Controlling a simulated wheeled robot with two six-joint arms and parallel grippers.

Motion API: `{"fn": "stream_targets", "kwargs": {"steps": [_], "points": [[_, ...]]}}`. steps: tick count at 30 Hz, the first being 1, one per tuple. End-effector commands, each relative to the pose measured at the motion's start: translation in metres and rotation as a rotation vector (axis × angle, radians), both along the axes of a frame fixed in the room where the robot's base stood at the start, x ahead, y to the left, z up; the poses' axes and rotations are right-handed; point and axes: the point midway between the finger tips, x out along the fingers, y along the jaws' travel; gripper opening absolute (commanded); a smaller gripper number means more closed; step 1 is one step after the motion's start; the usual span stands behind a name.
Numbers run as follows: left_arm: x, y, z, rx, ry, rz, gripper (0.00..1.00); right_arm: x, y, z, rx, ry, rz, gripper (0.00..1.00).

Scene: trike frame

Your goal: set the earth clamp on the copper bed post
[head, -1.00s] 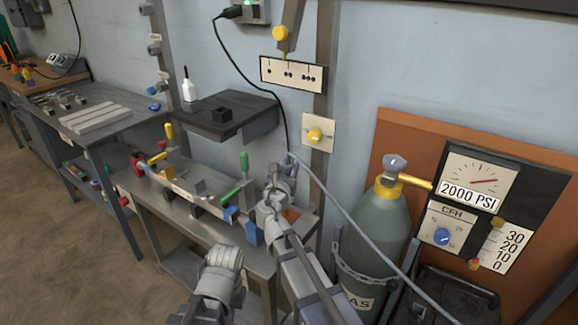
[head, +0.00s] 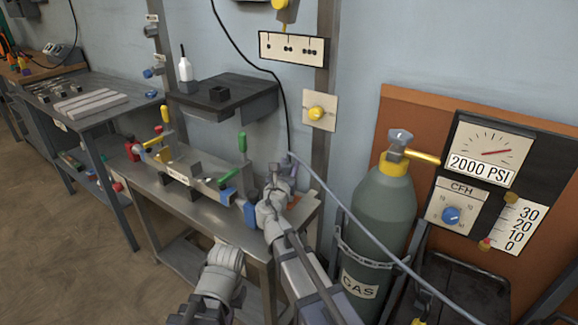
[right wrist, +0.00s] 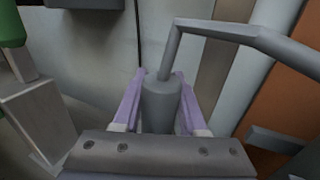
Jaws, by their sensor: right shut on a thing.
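My right gripper (head: 283,176) is above the right end of the steel bench. In the right wrist view its purple fingers (right wrist: 156,100) are shut on a grey cylindrical body (right wrist: 161,100) with a grey cable bending off to the right. This looks like the earth clamp; its jaws are hidden. My left gripper (head: 224,258) is low in front of the bench; its fingers are hidden. The copper bed post cannot be made out now, with my right arm covering that end of the bench.
The steel bench (head: 150,190) carries a fixture with a green-handled clamp (head: 242,143) and a yellow-handled one (head: 165,114). A blue block (head: 250,214) is beside my right wrist. The gas cylinder (head: 385,205) stands right; the grey cable (head: 370,235) passes in front of it.

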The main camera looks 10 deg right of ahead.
Motion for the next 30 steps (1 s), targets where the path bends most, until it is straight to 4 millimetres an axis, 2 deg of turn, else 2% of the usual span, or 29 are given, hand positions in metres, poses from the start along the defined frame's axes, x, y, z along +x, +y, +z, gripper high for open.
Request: {"fn": "stream_targets", "kwargs": {"steps": [24,25,30], "points": [[0.0000,0.0000,-0.0080,0.000,0.000,0.000,0.00,0.0000,-0.0001,-0.0078,-0.001,0.000,0.000,0.00],[0.0000,0.0000,-0.0078,0.000,0.000,0.000,0.00,0.0000,-0.0001,-0.0076,-0.001,0.000,0.000,0.43],[0.0000,0.0000,-0.0071,0.000,0.000,0.000,0.00,0.0000,0.0000,-0.0070,0.000,0.000,0.000,0.62]]}}
